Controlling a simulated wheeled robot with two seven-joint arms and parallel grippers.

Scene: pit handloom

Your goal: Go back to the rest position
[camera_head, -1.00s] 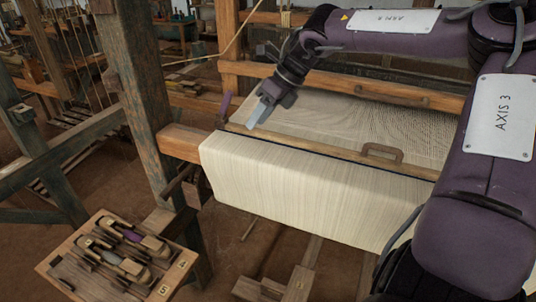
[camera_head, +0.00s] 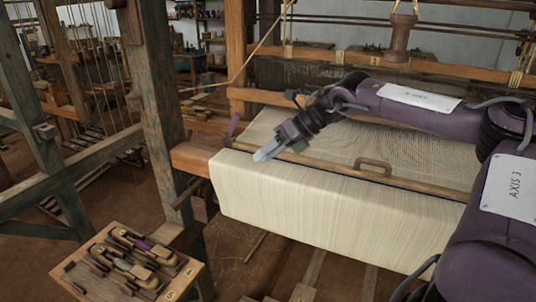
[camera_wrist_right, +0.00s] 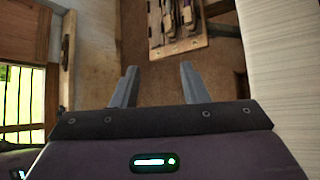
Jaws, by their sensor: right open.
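My right gripper (camera_head: 268,151) is above the left part of the cream cloth on the loom (camera_head: 330,205), with its fingers pointing down and left. In the right wrist view its two fingers (camera_wrist_right: 157,82) are spread apart with nothing between them. The floor shows beyond them. My right arm reaches in from the right side of the head view. My left gripper is not in the head view.
A wooden tool board (camera_head: 187,272) with several shuttles stands at lower left; it also shows in the wrist view (camera_wrist_right: 190,46). A thick loom post (camera_head: 160,120) stands left of the cloth. A wooden bar with a handle (camera_head: 372,168) crosses the cloth. Brown floor lies between.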

